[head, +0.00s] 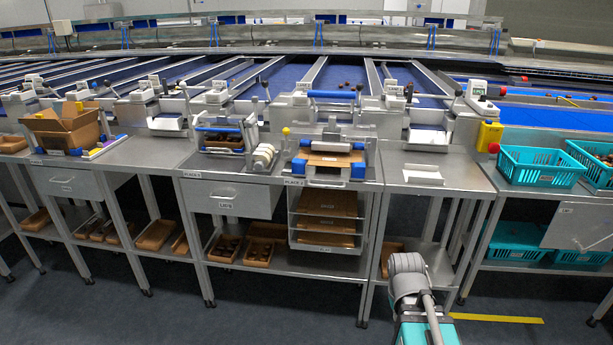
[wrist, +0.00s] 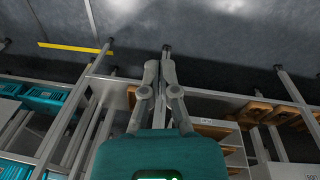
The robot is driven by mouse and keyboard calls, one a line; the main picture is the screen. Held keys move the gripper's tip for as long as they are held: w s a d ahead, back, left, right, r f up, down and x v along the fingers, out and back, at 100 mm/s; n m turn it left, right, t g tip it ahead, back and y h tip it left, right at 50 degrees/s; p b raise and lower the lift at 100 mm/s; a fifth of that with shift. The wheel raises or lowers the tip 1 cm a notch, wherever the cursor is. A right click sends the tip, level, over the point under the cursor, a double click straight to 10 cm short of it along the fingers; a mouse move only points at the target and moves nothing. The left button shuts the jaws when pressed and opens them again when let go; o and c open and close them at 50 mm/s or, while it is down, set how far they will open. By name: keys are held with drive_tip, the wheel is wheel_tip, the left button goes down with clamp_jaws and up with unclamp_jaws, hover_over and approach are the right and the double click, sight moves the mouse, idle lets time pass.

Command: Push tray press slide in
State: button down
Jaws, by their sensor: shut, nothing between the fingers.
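The tray press (head: 333,135) stands on the steel bench left of my arm in the head view, with blue rollers and a lever on top. Its slide (head: 324,182) shows at the front edge of the bench with a handle, and a brown tray (head: 330,159) lies in the press. How far the slide stands out is hard to tell. My gripper (wrist: 160,55) is shut and empty in the wrist view, pointing over the floor by the bench legs, apart from the press. In the head view only my arm shows, low in front of the bench.
Below the press is a rack of brown trays (head: 326,222). A closed steel drawer (head: 228,200) is to its left. Teal baskets (head: 540,167) stand at the right. A yellow floor line (head: 496,319) lies right of my arm. The floor in front is clear.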

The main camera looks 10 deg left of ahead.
drive_tip(key=w+r+n+t+h, duration=0.35)
drive_tip(key=w+n, duration=0.35)
drive_tip(key=w, duration=0.3)
drive_tip(key=n+t+y, duration=0.4)
drive_tip(key=n+t, duration=1)
drive_tip(key=n, duration=1.3)
approach(310, 171)
drive_tip(key=s, duration=0.6)
drive_tip(key=shift+a, duration=0.25)
drive_tip(key=w, duration=1.3)
drive_tip(key=shift+w+d, duration=0.35)
drive_tip(key=shift+w, duration=0.05)
drive_tip(key=shift+w, duration=0.1)
